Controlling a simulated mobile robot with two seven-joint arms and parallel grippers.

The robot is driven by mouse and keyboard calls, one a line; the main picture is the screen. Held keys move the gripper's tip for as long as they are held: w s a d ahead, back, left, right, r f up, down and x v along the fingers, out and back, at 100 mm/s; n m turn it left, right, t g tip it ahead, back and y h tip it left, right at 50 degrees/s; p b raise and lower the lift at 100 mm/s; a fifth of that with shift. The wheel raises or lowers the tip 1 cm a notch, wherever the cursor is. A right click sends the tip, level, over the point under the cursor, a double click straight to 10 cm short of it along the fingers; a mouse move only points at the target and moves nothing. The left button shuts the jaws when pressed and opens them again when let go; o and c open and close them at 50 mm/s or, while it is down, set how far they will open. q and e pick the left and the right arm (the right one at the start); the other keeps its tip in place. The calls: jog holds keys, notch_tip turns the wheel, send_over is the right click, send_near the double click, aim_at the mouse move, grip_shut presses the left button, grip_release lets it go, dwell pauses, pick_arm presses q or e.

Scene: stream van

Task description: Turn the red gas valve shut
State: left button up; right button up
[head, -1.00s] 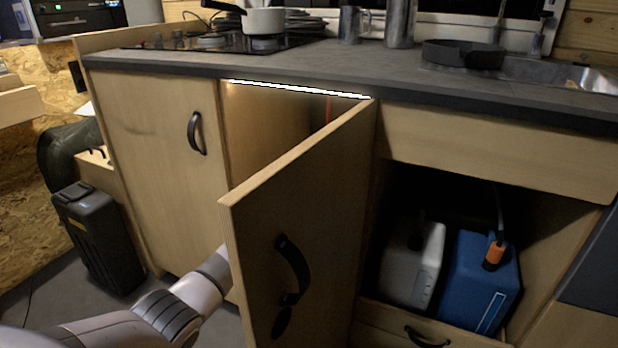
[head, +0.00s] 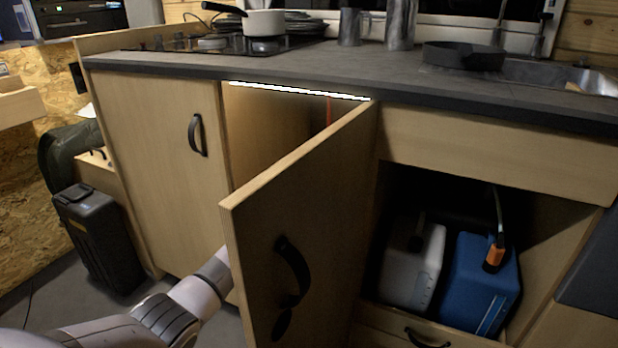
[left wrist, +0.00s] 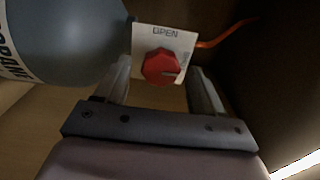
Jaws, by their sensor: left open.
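The red gas valve (left wrist: 161,67) is a round knob on a white plate (left wrist: 143,38) marked "OPEN" in the left wrist view. A second marking at the plate's right edge is too small to read. My left gripper (left wrist: 163,78) is open, with one finger on each side of the knob in the picture. I cannot tell whether the fingers touch it. In the head view my left arm reaches behind the open cabinet door (head: 300,220), which hides the gripper and the valve. My right gripper is not in view.
A grey gas bottle (left wrist: 65,35) stands close left of the valve, and an orange hose (left wrist: 225,35) runs to its right. The open compartment right of the door holds a white canister (head: 412,265) and a blue canister (head: 480,280). A black case (head: 97,235) stands on the floor.

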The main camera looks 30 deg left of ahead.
pick_arm(q)
jog(key=s+p, duration=0.3)
jog(key=s, duration=0.4)
jog(key=shift+d, duration=0.15)
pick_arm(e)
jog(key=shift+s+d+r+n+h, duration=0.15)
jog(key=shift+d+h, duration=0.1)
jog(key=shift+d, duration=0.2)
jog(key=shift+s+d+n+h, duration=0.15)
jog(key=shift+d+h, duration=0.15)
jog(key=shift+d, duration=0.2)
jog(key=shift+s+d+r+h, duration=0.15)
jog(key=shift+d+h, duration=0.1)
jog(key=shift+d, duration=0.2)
pick_arm(q)
jog(key=shift+w, duration=0.1)
